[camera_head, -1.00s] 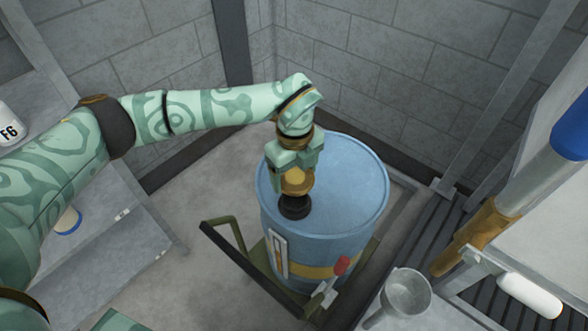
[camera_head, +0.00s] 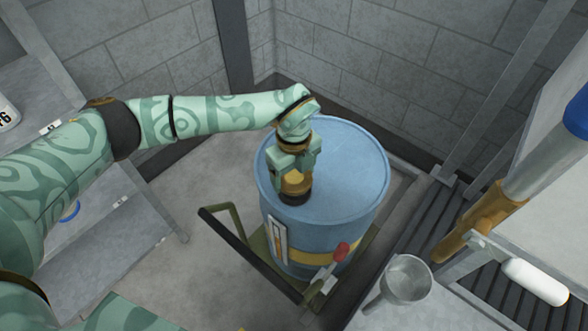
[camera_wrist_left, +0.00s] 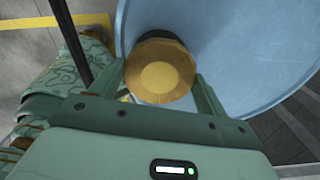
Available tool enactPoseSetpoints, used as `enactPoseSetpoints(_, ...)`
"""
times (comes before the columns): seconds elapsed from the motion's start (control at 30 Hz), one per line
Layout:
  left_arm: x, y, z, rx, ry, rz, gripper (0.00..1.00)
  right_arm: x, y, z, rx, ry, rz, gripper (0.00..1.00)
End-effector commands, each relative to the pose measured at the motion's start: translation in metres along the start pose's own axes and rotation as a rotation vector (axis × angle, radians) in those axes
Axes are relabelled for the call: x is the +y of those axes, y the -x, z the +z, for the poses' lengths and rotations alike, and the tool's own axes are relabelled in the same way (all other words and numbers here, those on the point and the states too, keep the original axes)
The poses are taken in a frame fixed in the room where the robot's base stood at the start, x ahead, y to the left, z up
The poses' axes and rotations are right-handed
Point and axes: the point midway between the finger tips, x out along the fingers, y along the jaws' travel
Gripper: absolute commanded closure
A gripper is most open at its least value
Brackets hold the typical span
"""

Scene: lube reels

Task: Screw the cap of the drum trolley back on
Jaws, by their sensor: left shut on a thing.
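The blue drum (camera_head: 350,175) stands upright on the trolley (camera_head: 222,240), in the middle of the head view. My left gripper (camera_head: 295,180) points down over the drum top near its front left edge. It is shut on the yellow-brown cap (camera_head: 295,186), which sits at a dark collar on the drum top. In the left wrist view the cap (camera_wrist_left: 160,70) lies between the two fingers, with the blue drum top (camera_wrist_left: 225,50) around and behind it. I cannot tell how far the cap is seated. My right gripper is not in view.
A metal funnel (camera_head: 407,279) stands at the lower right. A bench with a blue-and-brown cylinder (camera_head: 478,232) is on the right, a grey shelf (camera_head: 105,250) on the left. Walls close off the back.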

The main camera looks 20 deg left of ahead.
Motion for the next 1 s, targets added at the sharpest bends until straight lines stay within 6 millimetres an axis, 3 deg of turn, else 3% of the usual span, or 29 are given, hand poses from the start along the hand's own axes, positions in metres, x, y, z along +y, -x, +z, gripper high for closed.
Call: enactPoseSetpoints(1.0, 0.0001, 0.0001, -0.0006, 0.000, -0.001, 0.000, 0.49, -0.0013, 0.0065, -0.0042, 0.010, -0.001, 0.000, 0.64)
